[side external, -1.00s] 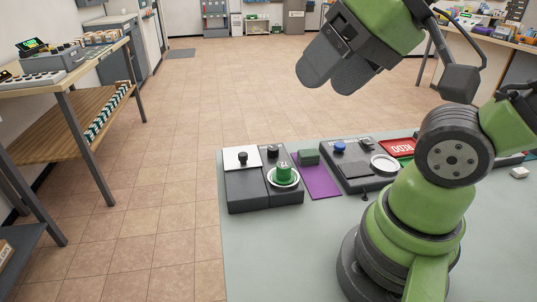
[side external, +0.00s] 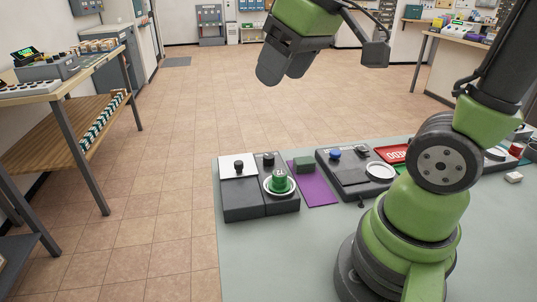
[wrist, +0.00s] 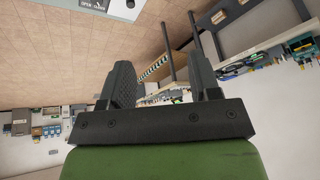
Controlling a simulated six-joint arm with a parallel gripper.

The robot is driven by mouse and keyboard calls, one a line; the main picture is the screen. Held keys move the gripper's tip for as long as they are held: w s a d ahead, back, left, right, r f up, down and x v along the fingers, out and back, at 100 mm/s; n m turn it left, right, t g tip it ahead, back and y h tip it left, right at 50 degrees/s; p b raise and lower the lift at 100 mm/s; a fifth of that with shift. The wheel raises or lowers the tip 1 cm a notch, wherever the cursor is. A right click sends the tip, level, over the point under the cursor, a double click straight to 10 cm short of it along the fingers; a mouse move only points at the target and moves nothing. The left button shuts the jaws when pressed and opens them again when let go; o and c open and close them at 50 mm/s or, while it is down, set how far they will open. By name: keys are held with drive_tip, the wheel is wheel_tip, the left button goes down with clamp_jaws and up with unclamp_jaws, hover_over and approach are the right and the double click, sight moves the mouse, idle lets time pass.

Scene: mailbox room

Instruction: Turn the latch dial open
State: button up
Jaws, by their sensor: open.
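A black knob (side external: 239,168) stands on a white plate (side external: 228,161) at the left end of a dark box on the table. In the wrist view, part of a white plate (wrist: 93,4) with small lettering and a black knob (wrist: 130,3) show at the top edge. I take this knob to be the latch dial; its setting is too small to read. My gripper (side external: 284,69) is open and empty, high above and beyond the box. Its two dark fingers also show apart in the wrist view (wrist: 160,85).
Beside the plate are a second black knob (side external: 268,157) and a green knob (side external: 280,183) in a white ring. A green block (side external: 304,164) sits by a purple mat (side external: 318,192). The table's front left is clear.

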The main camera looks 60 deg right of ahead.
drive_tip(key=w+d+f+n+g, duration=0.2)
drive_tip(key=w+d+f+n, duration=0.1)
drive_tip(key=w+d+f, duration=0.4)
drive_tip(key=n+g+h, duration=0.1)
drive_tip(key=n+g, duration=0.2)
drive_tip(key=n, duration=0.2)
approach(268, 156)
wheel_tip(268, 156, down, 9)
drive_tip(key=shift+d+f, duration=0.15)
drive_tip(key=shift+f, duration=0.1)
drive_tip(key=shift+c, duration=0.2)
drive_tip(key=shift+w, duration=0.1)
drive_tip(key=c, duration=0.9)
